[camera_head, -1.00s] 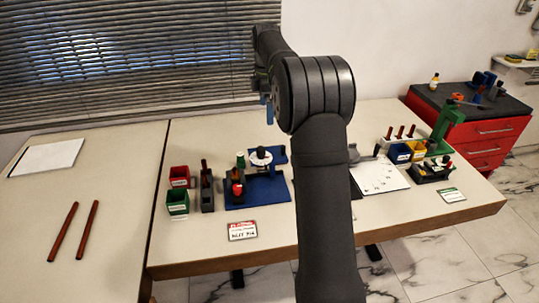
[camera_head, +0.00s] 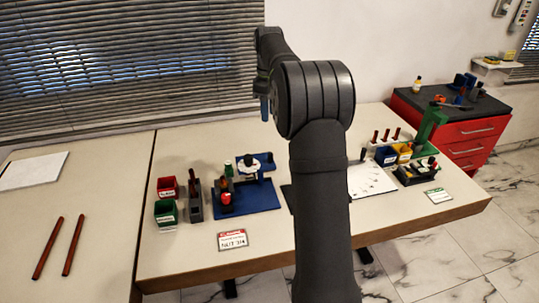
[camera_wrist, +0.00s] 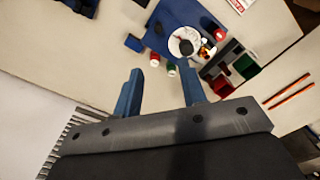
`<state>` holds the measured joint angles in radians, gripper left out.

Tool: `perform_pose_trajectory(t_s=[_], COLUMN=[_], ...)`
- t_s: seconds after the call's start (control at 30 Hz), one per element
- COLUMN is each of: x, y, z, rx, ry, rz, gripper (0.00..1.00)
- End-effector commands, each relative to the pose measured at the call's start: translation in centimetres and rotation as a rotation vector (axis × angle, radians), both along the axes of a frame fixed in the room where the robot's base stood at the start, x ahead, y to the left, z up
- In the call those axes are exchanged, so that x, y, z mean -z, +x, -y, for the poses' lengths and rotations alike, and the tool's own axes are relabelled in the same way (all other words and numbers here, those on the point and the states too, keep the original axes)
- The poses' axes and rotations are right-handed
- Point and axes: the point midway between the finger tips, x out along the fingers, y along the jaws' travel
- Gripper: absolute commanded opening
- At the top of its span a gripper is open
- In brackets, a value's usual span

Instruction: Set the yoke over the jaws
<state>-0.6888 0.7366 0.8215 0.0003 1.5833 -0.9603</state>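A blue fixture plate (camera_head: 262,198) lies on the table left of my arm. A white disc (camera_head: 247,169) and a blue upright bracket (camera_head: 265,161) stand at its back, and a dark block with a red knob (camera_head: 227,199) stands at its front left. I cannot tell for certain which parts are the yoke and the jaws. The wrist view shows the same plate (camera_wrist: 183,14) and disc (camera_wrist: 172,45) beyond my fingers. My gripper (camera_wrist: 161,76) is open, its blue fingers apart with nothing between them. In the head view my arm hides much of it.
A red bin (camera_head: 167,188), a green bin (camera_head: 165,214) and a grey holder (camera_head: 194,206) stand left of the plate. A sign (camera_head: 233,240) lies in front. Right of my arm are a green stand (camera_head: 431,128) and a white sheet (camera_head: 369,180). Two red rods (camera_head: 60,247) lie left.

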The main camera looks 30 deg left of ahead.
Motion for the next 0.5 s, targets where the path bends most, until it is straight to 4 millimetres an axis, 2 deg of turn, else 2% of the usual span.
perform_pose_trajectory(t_s=[0.13,0.27,0.5], x=[0.2,1.5,6.5], y=[0.3,0.2,0.2], z=[0.5,0.5,0.5], rx=[0.077,0.081,0.079], ry=[-0.001,-0.002,-0.003], rz=[-0.001,-0.002,-0.004], gripper=[0.38,0.38,0.38])
